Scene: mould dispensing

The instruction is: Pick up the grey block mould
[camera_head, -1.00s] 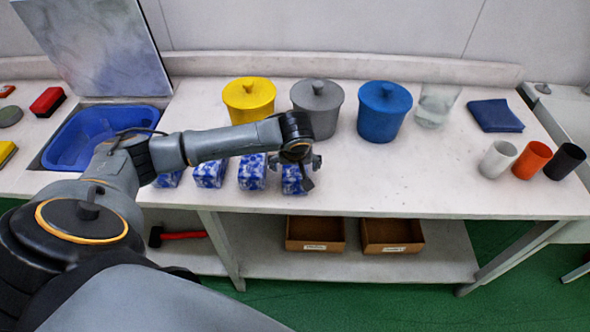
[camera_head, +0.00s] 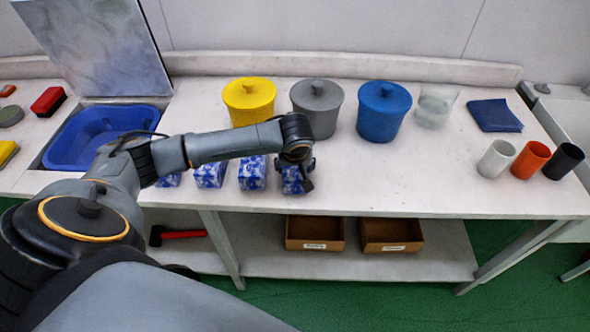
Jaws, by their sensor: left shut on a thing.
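My left gripper (camera_head: 297,172) points down over the rightmost of several blue-and-white patterned blocks (camera_head: 291,187) near the table's front edge. It is shut on this block, which appears to be at table height. The gripper hides the block's upper part. I see no plain grey block; the blocks in the row all look blue and white. Two others stand to the left, a middle block (camera_head: 252,176) and another block (camera_head: 210,175), with one more partly behind my arm. My right gripper is not in view.
Behind the blocks stand a yellow pot (camera_head: 249,103), a grey pot (camera_head: 322,112) and a blue pot (camera_head: 384,115), all lidded. White, orange and black cups (camera_head: 532,160) stand at the right. A blue basin (camera_head: 75,140) is at the left.

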